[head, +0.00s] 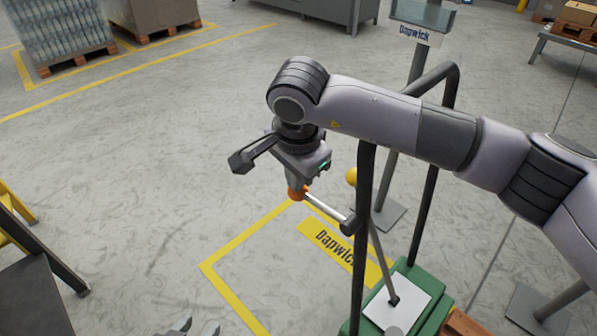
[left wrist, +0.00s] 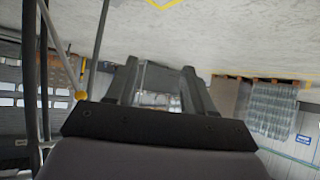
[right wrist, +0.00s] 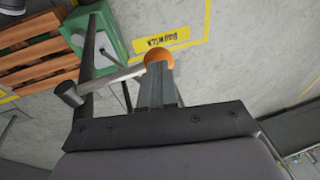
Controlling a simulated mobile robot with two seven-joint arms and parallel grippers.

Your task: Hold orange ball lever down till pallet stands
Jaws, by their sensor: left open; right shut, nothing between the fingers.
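The orange ball (head: 297,193) sits at the end of a silver lever (head: 322,208), which joins a black pivot (head: 348,226) on a dark upright frame. My right gripper (head: 295,183) is shut and empty, its fingertips at the top of the ball, seemingly touching it. In the right wrist view the ball (right wrist: 158,55) shows just beyond the closed fingertips (right wrist: 157,68). The lever slopes slightly, its ball end higher in the head view. My left gripper (head: 195,328) is open at the bottom edge, away from the lever. A wooden pallet (right wrist: 40,68) lies beside the green base.
The green base (head: 408,283) carries the dark frame (head: 364,230) and a second rod with a yellow ball (head: 351,176). A yellow floor outline (head: 228,285) with a Dapwick label (head: 335,246) lies beside it. A sign post (head: 395,150) stands behind.

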